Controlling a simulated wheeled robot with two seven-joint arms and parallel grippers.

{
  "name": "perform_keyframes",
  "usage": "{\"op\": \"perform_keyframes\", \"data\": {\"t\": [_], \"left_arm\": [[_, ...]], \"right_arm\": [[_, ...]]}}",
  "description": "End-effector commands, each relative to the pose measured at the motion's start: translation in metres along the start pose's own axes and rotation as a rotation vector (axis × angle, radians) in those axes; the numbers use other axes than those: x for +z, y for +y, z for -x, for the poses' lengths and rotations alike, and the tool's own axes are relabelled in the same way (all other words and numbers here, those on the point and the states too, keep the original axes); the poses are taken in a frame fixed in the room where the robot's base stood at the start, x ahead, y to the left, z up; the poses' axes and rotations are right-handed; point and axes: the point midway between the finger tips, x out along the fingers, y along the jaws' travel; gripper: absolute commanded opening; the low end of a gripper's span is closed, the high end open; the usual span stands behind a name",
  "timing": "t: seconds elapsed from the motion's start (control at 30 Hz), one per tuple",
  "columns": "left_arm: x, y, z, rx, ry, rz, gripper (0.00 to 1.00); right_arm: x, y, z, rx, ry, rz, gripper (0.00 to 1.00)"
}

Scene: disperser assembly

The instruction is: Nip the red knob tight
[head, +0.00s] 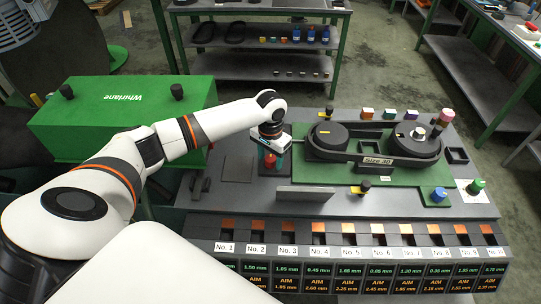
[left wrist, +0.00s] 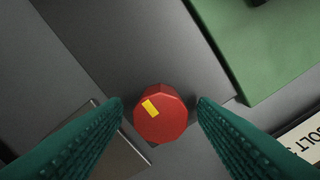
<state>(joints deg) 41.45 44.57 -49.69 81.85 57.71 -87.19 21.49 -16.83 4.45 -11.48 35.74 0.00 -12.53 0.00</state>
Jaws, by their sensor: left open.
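The red knob (left wrist: 160,114) is a faceted red cap with a yellow mark on its top. In the left wrist view it sits between the two green ribbed fingers of my left gripper (left wrist: 160,108), with a gap on each side. My left gripper is open and does not touch the knob there. In the head view my left gripper (head: 270,150) points down over the red knob (head: 270,160), left of the green plate. What lies under the knob is hidden. My right gripper is in neither view.
A green plate (head: 310,172) carries two black round pulleys with a belt around them. A grey upright plate (head: 305,193) stands in front. A green Whirlane box (head: 120,120) is at left. Numbered bins (head: 350,240) line the front edge. Several coloured knobs stand around the plate.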

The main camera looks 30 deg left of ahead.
Motion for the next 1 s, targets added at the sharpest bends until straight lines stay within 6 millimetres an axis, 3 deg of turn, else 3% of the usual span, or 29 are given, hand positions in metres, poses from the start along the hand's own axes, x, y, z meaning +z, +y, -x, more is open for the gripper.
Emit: {"op": "perform_keyframes", "data": {"t": [0.13,0.4,0.73,1.0], "left_arm": [[0.0,0.0,0.0,0.0,0.0,0.0,0.5],[0.0,0.0,0.001,0.0,0.0,0.0,0.08],[0.0,0.0,0.002,-0.001,0.002,-0.052,0.08],[0.0,0.0,0.004,-0.001,0.001,-0.231,0.08]], "right_arm": [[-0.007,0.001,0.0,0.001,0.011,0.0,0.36],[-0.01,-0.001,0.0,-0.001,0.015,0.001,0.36],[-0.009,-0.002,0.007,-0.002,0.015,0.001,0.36],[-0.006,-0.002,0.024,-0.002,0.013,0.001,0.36]]}}
